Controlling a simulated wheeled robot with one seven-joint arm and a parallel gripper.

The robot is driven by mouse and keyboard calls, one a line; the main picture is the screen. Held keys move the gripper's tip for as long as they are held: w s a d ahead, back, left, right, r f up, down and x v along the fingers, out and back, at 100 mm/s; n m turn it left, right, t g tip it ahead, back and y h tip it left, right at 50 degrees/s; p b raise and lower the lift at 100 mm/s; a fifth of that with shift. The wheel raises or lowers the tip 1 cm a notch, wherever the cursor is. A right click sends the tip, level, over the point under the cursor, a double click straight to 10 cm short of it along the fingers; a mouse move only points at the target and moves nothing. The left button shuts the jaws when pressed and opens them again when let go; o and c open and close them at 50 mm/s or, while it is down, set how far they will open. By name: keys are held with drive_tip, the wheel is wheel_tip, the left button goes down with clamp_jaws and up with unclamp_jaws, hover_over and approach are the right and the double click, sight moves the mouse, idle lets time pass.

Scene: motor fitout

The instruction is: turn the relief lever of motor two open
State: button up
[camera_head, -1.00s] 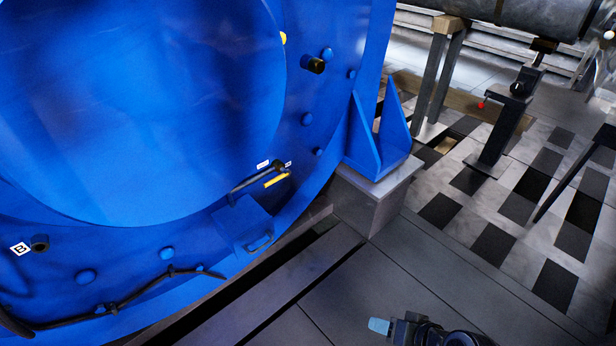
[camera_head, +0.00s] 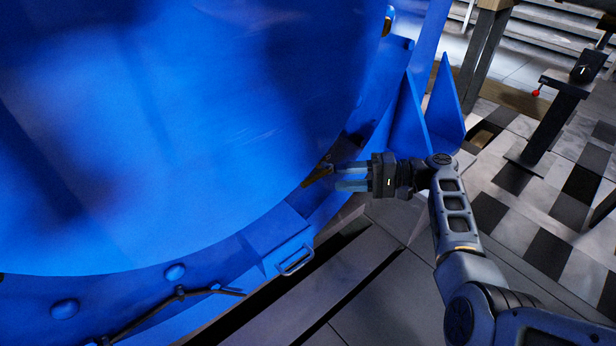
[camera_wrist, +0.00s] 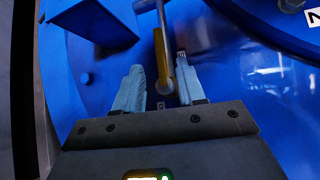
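The relief lever (camera_head: 318,172) is a thin bar on the lower right of the big blue motor housing (camera_head: 180,130). In the wrist view the lever (camera_wrist: 168,30) hangs down in front of the blue face, with a yellow strip (camera_wrist: 160,55) beside it. My gripper (camera_head: 350,178) points left at the lever, close to the housing. Its two pale blue fingers are apart in the wrist view (camera_wrist: 160,86), and the lever's lower end shows between them. I cannot tell whether either finger touches it.
A blue box with a handle (camera_head: 293,260) sticks out below the lever. A blue bracket (camera_head: 443,110) stands to the right of my gripper. A dark cable (camera_head: 165,308) runs along the housing's lower rim. A stand with a red knob (camera_head: 545,120) is at the right on the tiled floor.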

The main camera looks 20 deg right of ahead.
sight(314, 177)
drive_tip(key=shift+b+x, duration=0.7)
drive_tip(key=shift+x, duration=3.1)
clamp_jaws()
